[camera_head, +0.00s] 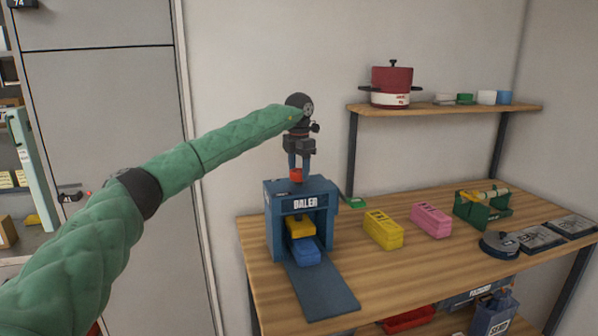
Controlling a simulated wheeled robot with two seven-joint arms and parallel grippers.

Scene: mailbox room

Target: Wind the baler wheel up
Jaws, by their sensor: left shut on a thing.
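The blue baler (318,225), labelled on its front, stands on the wooden table at its left end. A yellow block (300,228) lies on a blue block (307,251) in its opening, and a blue ramp (322,290) slopes forward from it. My left gripper (298,166) points down just above the baler's top, at the end of the green padded arm. It is shut around a small red part (296,175) on top of the baler. The wheel's shape is mostly hidden by the fingers. My right gripper is out of view.
On the table (377,270) right of the baler are a yellow brick (383,229), a pink brick (431,220), a green toolbox (482,212) and dark flat items. A shelf (430,108) above holds a red pot (391,87). The wall is close behind.

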